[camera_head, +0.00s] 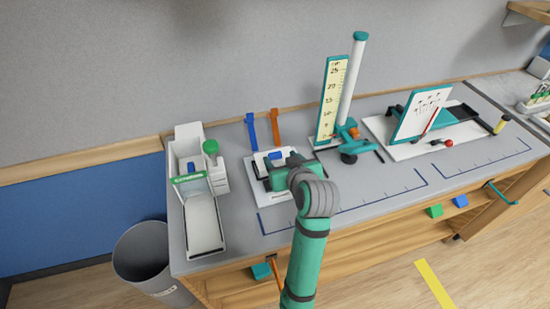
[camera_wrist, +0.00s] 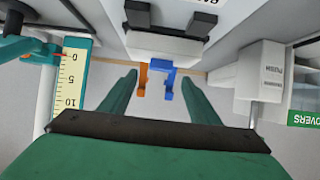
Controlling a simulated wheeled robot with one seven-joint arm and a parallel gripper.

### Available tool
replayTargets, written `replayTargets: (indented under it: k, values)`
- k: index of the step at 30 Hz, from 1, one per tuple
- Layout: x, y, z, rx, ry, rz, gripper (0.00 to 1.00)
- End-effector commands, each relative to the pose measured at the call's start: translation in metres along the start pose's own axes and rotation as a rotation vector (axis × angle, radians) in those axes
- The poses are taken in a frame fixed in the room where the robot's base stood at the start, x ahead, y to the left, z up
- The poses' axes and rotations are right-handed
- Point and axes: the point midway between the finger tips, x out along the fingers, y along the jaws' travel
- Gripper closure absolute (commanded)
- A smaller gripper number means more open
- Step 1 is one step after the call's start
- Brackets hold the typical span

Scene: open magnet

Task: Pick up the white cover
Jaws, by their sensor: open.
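My gripper (camera_head: 280,175) is over the white platform (camera_head: 259,189) on the counter, left of centre in the head view. In the wrist view my gripper (camera_wrist: 160,78) is open, its two green fingers apart with nothing between them. A white block (camera_wrist: 165,47) with dark parts at its sides lies just beyond the fingertips. I cannot tell whether this block is the white cover. A white dispenser labelled COVERS (camera_head: 190,178) stands left of the platform, with a pale chute (camera_head: 205,222) in front. It also shows in the wrist view (camera_wrist: 262,72). My arm hides part of the platform.
A blue hook (camera_head: 251,132) and an orange hook (camera_head: 276,127) stand behind the platform. A yellow scale (camera_head: 334,90) and a tall white tube (camera_head: 352,80) rise to the right. A white board (camera_head: 421,113) stands farther right. A grey bin (camera_head: 145,255) is below the counter.

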Motion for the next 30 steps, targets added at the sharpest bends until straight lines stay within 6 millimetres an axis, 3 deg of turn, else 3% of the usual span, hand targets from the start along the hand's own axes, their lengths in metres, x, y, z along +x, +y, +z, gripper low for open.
replayTargets:
  k: [12, 20, 26, 30]
  values:
    - [0.048, -0.001, 0.002, 0.001, -0.001, -0.001, 0.44]
    - [0.051, -0.001, 0.002, 0.000, 0.000, -0.001, 0.44]
    - [0.050, -0.001, 0.002, 0.000, 0.000, -0.001, 0.87]
    - [0.050, -0.001, 0.002, 0.000, 0.000, -0.001, 0.88]
